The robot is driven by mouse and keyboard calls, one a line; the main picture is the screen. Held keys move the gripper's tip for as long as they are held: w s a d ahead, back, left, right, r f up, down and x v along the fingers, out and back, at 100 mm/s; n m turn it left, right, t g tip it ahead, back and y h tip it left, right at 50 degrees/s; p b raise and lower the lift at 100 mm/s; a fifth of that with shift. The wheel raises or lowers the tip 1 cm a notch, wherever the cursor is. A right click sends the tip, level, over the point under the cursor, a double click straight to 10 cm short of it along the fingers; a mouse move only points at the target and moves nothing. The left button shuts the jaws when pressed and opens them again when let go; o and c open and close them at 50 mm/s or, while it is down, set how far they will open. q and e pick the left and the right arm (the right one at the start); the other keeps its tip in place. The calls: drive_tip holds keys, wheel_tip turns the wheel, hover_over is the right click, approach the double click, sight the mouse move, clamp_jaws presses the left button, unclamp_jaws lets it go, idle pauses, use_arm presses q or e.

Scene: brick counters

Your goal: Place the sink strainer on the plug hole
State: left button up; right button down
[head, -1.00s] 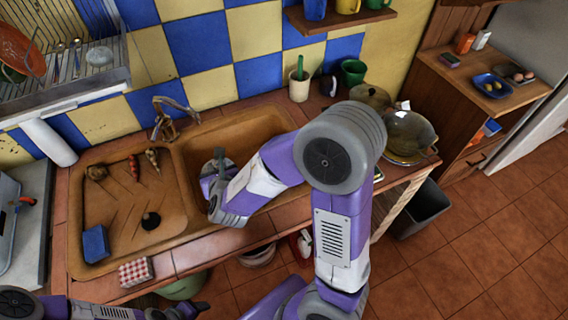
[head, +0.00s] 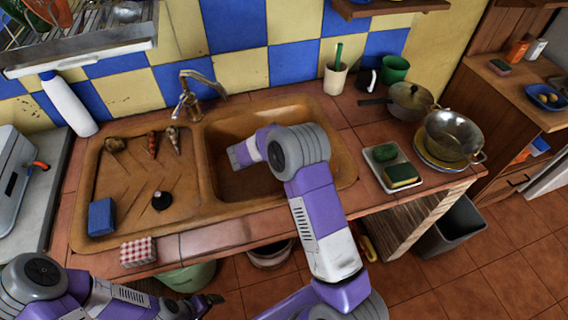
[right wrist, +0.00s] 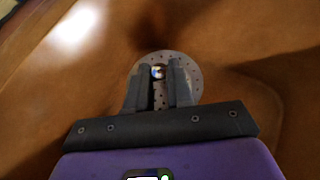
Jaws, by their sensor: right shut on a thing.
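The sink strainer (right wrist: 193,80) is a round, perforated metal disc with a small central knob, seen in the right wrist view. My right gripper (right wrist: 158,76) is shut on its knob, the disc just beyond the fingertips. The sink basin (head: 225,122) is brown and stained; my right wrist reaches down into it, and the arm hides the fingers and strainer in the head view. I cannot make out the plug hole; a dark patch lies beyond the strainer in the wrist view. My left gripper (head: 207,302) is low at the front of the counter, small and dark.
The faucet (head: 190,95) rises behind the sink. A tray (head: 375,165) with sponges and pans (head: 452,135) stand to the right.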

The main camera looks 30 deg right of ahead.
wheel_tip(320, 180, down, 8)
drive_tip(key=shift+f+b, duration=0.2)
drive_tip(key=shift+b, duration=1.05)
drive_tip(key=shift+f, duration=0.1)
drive_tip(key=c, duration=1)
unclamp_jaws()
drive_tip(key=shift+r, duration=0.2)
drive_tip(key=p+v, duration=0.3)
drive_tip(key=v, duration=0.9)
